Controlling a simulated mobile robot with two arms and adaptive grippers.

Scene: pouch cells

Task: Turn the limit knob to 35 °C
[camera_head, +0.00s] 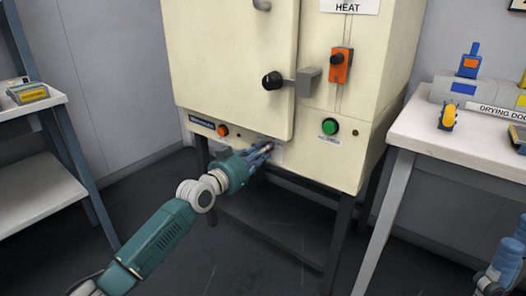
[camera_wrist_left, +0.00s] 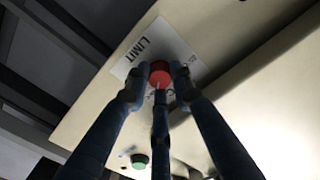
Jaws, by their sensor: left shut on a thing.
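The limit knob (camera_wrist_left: 160,73) is red, with a thin white mark on it, in the middle of a white plate lettered "LIMIT" (camera_wrist_left: 145,49) in the left wrist view. My left gripper (camera_wrist_left: 158,84) is shut on the knob, its fingers around it. In the head view my left gripper (camera_head: 263,153) reaches the lower front panel of the cream oven (camera_head: 235,75) and hides most of the knob. The scale is partly covered by the fingers, so the setting cannot be read. Part of my right arm (camera_head: 503,265) shows at the lower right edge; its finger state is unclear.
An orange button (camera_head: 223,130) is left of the knob and a green button (camera_head: 330,127) right of it. The door handle (camera_head: 290,80) juts out above. A side table (camera_head: 420,128) with a drying dock is at right, a shelf (camera_head: 35,190) at left.

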